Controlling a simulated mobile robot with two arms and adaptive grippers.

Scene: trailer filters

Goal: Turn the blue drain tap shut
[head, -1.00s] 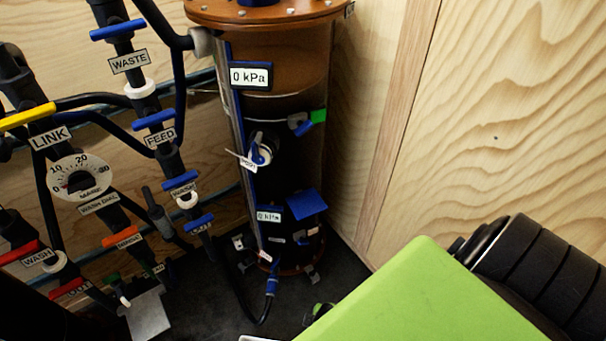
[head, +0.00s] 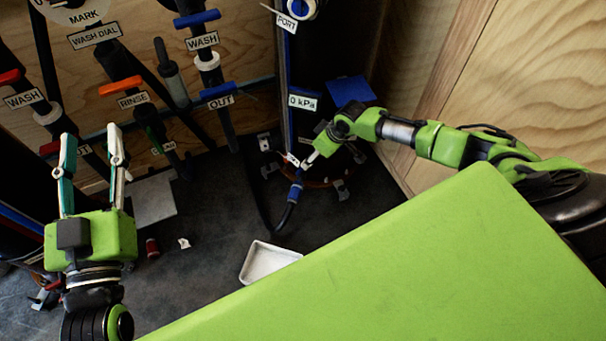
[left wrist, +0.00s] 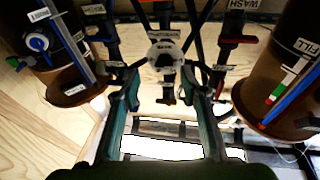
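A blue fitting (head: 295,190) on a black hose hangs at the foot of the dark filter column in the head view. It looks like the drain tap, but its handle position is too small to tell. A small white label (head: 292,159) sits just above it. My right gripper (head: 309,161) reaches in from the right, its tip beside the label and above the blue fitting. I cannot tell whether it touches anything or how far its fingers are apart. My left gripper (head: 91,140) points up at the left, open and empty. The left wrist view also shows its spread fingers (left wrist: 160,85).
A white tray (head: 268,262) lies on the dark floor below the column. Pipes with coloured handles, such as the blue OUT handle (head: 222,90) and orange RINSE handle (head: 120,86), stand at the left. A wooden wall (head: 540,80) bounds the right.

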